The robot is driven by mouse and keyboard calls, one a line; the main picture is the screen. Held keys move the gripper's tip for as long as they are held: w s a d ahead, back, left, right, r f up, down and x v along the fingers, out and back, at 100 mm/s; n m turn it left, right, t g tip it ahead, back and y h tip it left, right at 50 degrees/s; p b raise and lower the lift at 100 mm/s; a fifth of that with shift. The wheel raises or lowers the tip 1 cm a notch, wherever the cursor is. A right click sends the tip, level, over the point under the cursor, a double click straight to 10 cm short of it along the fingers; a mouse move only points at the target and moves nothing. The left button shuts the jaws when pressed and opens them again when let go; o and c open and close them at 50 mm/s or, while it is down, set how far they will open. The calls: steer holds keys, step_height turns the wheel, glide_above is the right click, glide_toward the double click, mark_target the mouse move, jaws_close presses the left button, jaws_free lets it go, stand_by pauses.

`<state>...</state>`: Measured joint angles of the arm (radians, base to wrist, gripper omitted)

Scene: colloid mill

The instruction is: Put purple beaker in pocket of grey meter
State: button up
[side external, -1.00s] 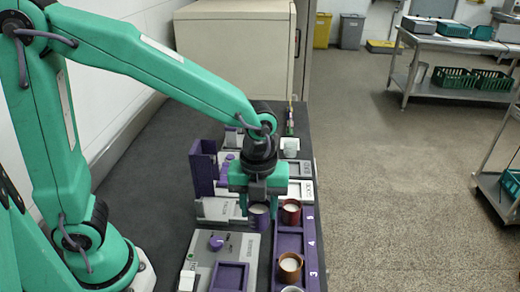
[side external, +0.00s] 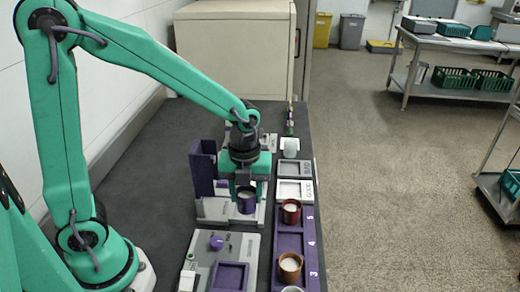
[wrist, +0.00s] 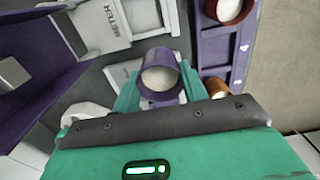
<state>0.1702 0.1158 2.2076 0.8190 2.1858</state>
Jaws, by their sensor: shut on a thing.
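The purple beaker (side external: 246,204), with pale contents, is held upright in my gripper (side external: 246,190), which is shut on it. In the wrist view the beaker (wrist: 160,80) sits between the jaws, its open top facing the camera. The grey meter (side external: 213,211) lies flat around and behind the beaker in the side view, partly hidden by my gripper. Its METER label and a light recess show in the wrist view (wrist: 118,25), beyond the beaker. Whether the beaker touches the meter I cannot tell.
A purple panel (side external: 203,165) stands upright left of my gripper. At right, a purple rack (side external: 311,265) holds a red beaker (side external: 291,211) and an orange beaker (side external: 290,266). A grey device with a purple knob (side external: 216,242) lies in front. The bench left of the panel is clear.

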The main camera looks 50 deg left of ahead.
steer(key=w+a+f, duration=0.2)
steer(key=a, duration=0.1)
steer(key=w+a+f, duration=0.1)
steer(key=a, duration=0.1)
steer(key=shift+w+a+f, duration=0.2)
steer(key=shift+f, duration=0.2)
steer(key=shift+f, duration=0.1)
steer(key=shift+f, duration=1.9)
steer(key=shift+f, duration=0.1)
steer(key=o, duration=1)
steer(key=shift+c, duration=0.2)
step_height(320, 180, up, 12)
